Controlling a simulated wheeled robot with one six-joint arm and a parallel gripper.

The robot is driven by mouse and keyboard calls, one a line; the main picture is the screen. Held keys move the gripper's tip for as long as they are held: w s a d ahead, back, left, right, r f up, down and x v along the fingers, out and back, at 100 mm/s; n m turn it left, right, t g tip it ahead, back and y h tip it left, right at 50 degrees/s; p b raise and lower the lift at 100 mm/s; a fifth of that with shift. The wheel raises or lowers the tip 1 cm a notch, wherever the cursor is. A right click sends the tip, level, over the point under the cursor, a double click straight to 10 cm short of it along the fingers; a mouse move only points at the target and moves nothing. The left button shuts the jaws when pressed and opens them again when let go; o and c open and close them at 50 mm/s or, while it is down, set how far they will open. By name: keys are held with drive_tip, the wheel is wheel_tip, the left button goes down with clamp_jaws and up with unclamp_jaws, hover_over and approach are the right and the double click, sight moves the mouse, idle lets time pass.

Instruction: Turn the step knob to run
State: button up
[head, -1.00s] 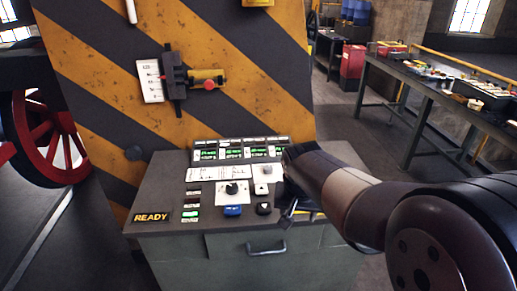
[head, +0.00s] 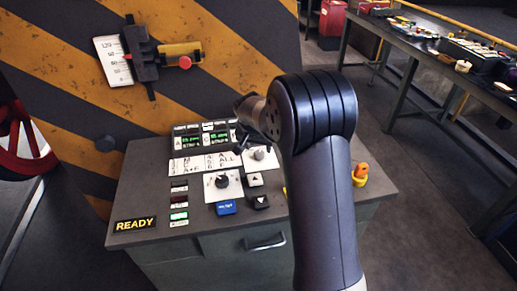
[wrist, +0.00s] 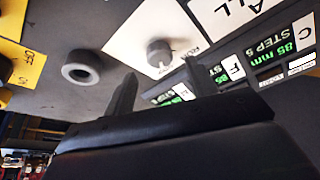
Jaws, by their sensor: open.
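A black knob (head: 222,182) stands on a white plate on the console's sloped top. A smaller grey knob (head: 259,155) sits on a second white plate up and to the right of it. In the wrist view a grey round knob (wrist: 160,55) on a white plate lies just beyond my gripper (wrist: 155,90), whose two dark fingers are apart and empty. In the head view my gripper (head: 241,142) is over the back of the console, largely hidden by my arm; it does not visibly touch a knob.
The console (head: 150,190) carries green displays (head: 188,143), a blue button (head: 226,208), arrow buttons (head: 261,202) and a READY sign (head: 135,224). An orange-and-yellow knob (head: 361,172) is on the right. A striped panel with a gauge (head: 140,55) rises behind. A workbench (head: 430,55) stands at right.

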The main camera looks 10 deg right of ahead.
sight(259, 152)
drive_tip(key=shift+x, duration=2.05)
drive_tip(key=c, duration=1)
